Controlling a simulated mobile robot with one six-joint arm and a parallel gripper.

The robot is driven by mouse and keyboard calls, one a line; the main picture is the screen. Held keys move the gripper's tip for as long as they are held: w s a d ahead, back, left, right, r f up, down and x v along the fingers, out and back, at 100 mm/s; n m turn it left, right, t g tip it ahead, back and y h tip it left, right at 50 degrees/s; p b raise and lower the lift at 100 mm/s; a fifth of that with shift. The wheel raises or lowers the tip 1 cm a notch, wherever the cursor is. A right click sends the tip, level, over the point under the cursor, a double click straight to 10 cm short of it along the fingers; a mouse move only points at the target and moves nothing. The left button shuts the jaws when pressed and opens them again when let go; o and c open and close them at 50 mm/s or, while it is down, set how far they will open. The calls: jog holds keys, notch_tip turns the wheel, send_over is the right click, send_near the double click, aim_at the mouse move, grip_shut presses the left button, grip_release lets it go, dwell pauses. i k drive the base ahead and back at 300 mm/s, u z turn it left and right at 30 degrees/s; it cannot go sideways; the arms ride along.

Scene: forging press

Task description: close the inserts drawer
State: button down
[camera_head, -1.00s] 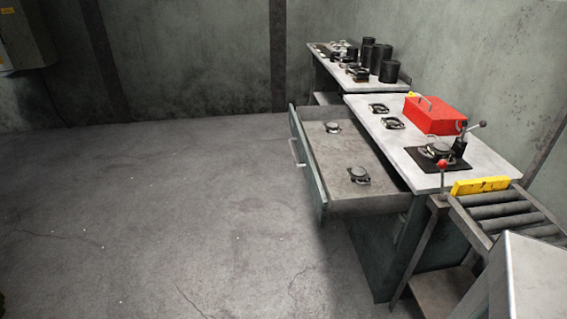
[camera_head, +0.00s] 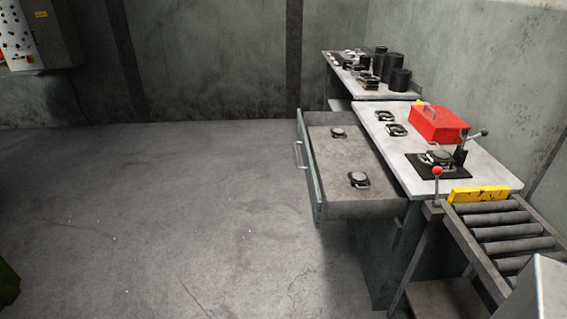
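The inserts drawer (camera_head: 345,206) is pulled out to the left from the grey-green cabinet (camera_head: 385,262) under a pale worktop. Its front panel (camera_head: 311,180) faces left and carries a light metal handle (camera_head: 298,155). Two round metal inserts lie on the drawer floor, a far one (camera_head: 339,132) and a near one (camera_head: 358,180). My gripper does not show in this view.
The worktop (camera_head: 482,175) holds a red box (camera_head: 437,122), metal parts and a lever fixture (camera_head: 440,158). A roller conveyor (camera_head: 508,232) with a yellow block (camera_head: 479,195) stands at the near right. The floor (camera_head: 190,210) left of the drawer is clear.

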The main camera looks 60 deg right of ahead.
aim_at(327, 161)
jog(key=z, duration=0.15)
jog(key=i, duration=0.95)
jog(key=u, duration=0.1)
